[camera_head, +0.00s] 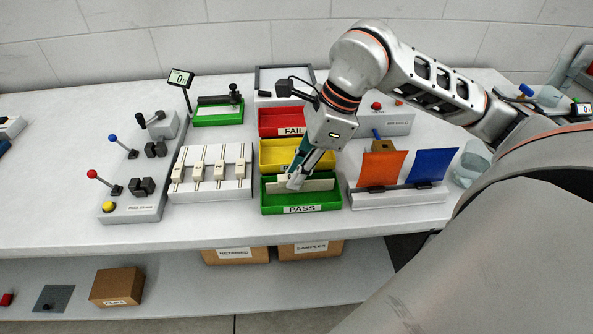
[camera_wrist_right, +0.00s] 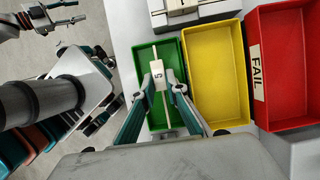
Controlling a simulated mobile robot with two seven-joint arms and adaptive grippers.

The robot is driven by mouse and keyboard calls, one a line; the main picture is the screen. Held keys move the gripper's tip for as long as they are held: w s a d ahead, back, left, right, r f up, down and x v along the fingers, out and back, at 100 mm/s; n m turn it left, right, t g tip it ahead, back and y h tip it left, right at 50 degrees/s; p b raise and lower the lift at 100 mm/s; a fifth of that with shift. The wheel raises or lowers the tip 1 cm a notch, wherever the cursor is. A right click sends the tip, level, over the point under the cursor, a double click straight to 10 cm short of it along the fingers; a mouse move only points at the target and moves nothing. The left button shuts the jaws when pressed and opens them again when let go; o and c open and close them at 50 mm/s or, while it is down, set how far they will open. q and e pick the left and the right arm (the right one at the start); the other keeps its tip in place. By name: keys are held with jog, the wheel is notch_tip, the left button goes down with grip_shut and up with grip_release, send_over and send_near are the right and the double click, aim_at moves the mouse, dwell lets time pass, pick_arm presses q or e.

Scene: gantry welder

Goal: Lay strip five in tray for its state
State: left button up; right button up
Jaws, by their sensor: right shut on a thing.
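Strip five (camera_wrist_right: 158,78), a pale strip with a block marked 5, is between the fingers of my right gripper (camera_wrist_right: 161,82). It lies lengthwise over the green tray (camera_wrist_right: 172,50), within its outline. In the head view the right gripper (camera_head: 295,183) reaches down into the green PASS tray (camera_head: 302,209), and strip five shows there too (camera_head: 318,185). I cannot tell whether the strip touches the tray floor. The red FAIL tray (camera_head: 278,119) is farthest back.
A white rack (camera_head: 212,188) with several strips stands left of the trays. A stand with an orange flag (camera_head: 382,168) and a blue flag (camera_head: 432,166) is on the right. A grey lever panel (camera_head: 134,203) is at the left. The table's front left is clear.

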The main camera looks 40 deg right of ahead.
pick_arm(q)
jog(key=shift+s+f, duration=0.15)
jog(key=shift+f, duration=0.15)
pick_arm(e)
jog(key=shift+f, duration=0.5)
jog(key=shift+f, duration=0.1)
pick_arm(q)
jog(key=shift+w+r, duration=0.2)
pick_arm(e)
jog(key=o, duration=0.8)
jog(key=shift+o, duration=0.2)
pick_arm(q)
jog(key=shift+s+d+r+p, duration=0.3)
jog(key=shift+r+p, duration=0.25)
jog(key=shift+p, duration=0.45)
pick_arm(e)
jog(key=v, duration=1.3)
jog(key=shift+a+r, duration=0.25)
pick_arm(q)
jog(key=shift+w+r, duration=0.15)
pick_arm(e)
jog(key=shift+w, duration=0.1)
